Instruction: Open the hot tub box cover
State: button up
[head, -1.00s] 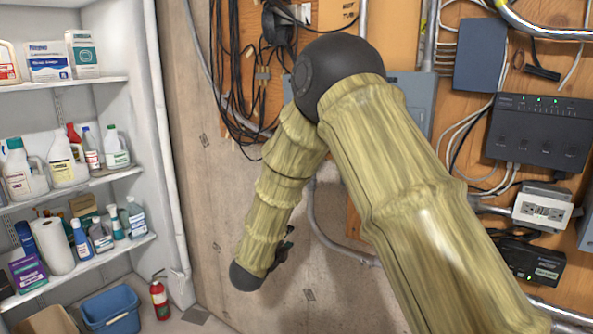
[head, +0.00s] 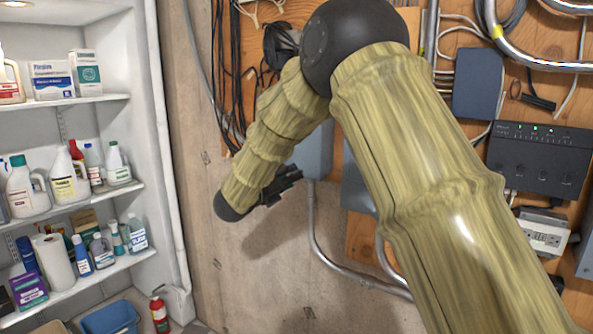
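A grey metal box (head: 314,152) is on the wall, partly hidden by my arm, with a conduit running down from it. Another grey metal surface (head: 357,185) shows just right of it; I cannot tell whether it belongs to the same box. No label is readable now, so I cannot tell for sure which is the hot tub box, or whether its cover is open. My dark gripper (head: 287,181) is at the lower left of the grey box, overlapping its edge in the picture. Contact and finger opening are unclear.
Shelves with bottles and boxes (head: 65,190) stand at the left. A blue bin (head: 110,318) and a fire extinguisher (head: 159,312) are on the floor. Black cables (head: 228,80), a black network device (head: 538,160) and conduits crowd the wall.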

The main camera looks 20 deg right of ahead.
jog(key=shift+p+x, duration=0.6)
jog(key=shift+x, duration=1.55)
jog(key=shift+a, duration=0.1)
grip_shut()
